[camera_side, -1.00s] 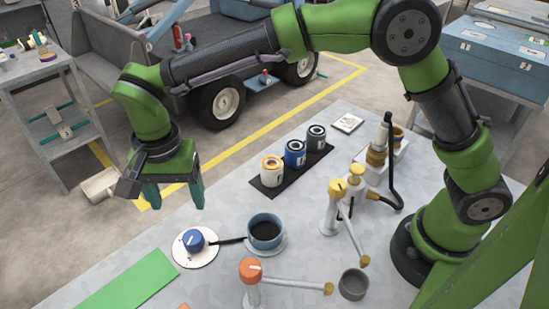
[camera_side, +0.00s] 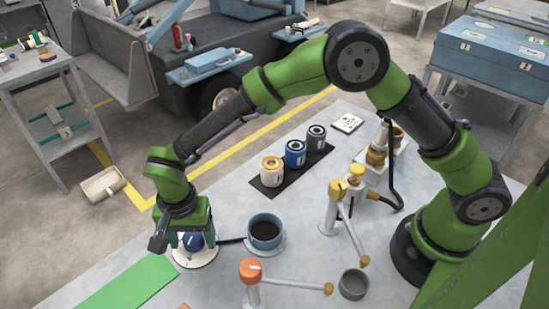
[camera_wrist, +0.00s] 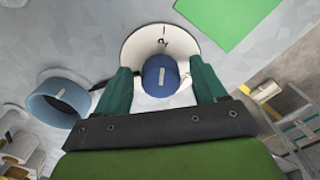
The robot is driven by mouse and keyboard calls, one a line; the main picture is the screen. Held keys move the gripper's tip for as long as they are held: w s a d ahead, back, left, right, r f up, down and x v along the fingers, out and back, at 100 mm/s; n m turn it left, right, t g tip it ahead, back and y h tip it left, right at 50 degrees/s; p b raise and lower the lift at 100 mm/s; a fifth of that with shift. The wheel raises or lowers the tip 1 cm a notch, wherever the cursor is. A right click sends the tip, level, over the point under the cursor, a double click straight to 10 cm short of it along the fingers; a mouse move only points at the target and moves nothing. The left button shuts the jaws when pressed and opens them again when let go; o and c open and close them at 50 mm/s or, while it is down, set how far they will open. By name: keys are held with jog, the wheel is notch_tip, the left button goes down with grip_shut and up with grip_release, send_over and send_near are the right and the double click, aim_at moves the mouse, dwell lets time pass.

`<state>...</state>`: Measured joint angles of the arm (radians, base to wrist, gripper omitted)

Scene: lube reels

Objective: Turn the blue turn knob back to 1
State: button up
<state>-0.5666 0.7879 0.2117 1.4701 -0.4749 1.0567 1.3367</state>
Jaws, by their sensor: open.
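The blue turn knob (camera_wrist: 160,76) sits on a round white dial plate (camera_wrist: 134,46) with dark marks, and a pale pointer line shows on its top. In the side view the knob (camera_side: 194,242) is partly hidden by my gripper. My gripper (camera_wrist: 161,82) is open, with one teal finger on each side of the knob. In the side view my gripper (camera_side: 193,240) is low over the dial plate (camera_side: 182,258). I cannot tell whether the fingers touch the knob. The number the pointer faces is too small to read.
A blue cup (camera_side: 265,230) with dark liquid stands just right of the dial. A green mat (camera_side: 130,283) lies in front at left. An orange-topped post with an arm (camera_side: 252,270) stands at front. Several cans stand on a dark tray (camera_side: 262,186) behind.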

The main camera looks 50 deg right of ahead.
jog(key=shift+c, duration=0.5)
jog(key=c, duration=1)
jog(key=shift+o, duration=0.2)
jog(key=shift+n, duration=0.3)
jog(key=n, duration=0.5)
jog(key=shift+s, duration=0.15)
jog(key=n, duration=0.6)
jog(key=shift+s+d+f, duration=0.1)
jog(key=shift+d, duration=0.05)
jog(key=n, duration=0.6)
jog(key=shift+d+n, duration=0.15)
jog(key=shift+n, duration=0.25)
jog(key=n, duration=0.5)
jog(key=shift+d+f, duration=0.1)
jog(key=shift+w+n, duration=0.2)
jog(key=shift+n, duration=0.2)
